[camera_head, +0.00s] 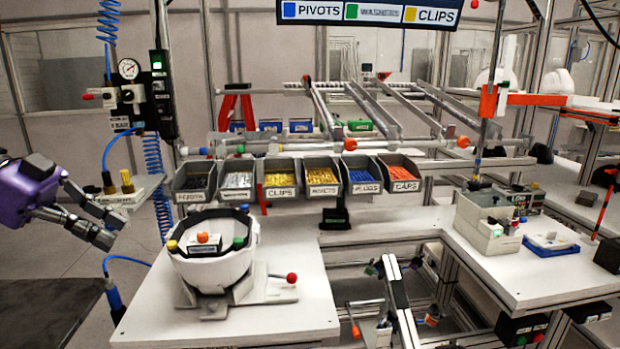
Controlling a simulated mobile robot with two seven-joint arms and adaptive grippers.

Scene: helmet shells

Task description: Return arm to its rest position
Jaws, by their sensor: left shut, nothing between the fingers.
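My left gripper (110,228), on a purple arm link, is at the left edge of the head view. Its dark grey fingers are shut and empty. It hangs in the air to the left of the white helmet shell (212,267), clear of it. The shell sits upside down on a grey fixture with a red-knobbed lever on the white bench (270,325). Yellow, orange, green and blue knobs show at the shell's rim and inside. My right gripper is not in the head view.
A row of part bins (280,180) stands behind the shell. A pressure gauge unit (128,75) with blue coiled hoses and a small grey shelf are close to the left gripper. A dark surface (45,315) lies below it. Another white bench (530,275) with a grey box is at right.

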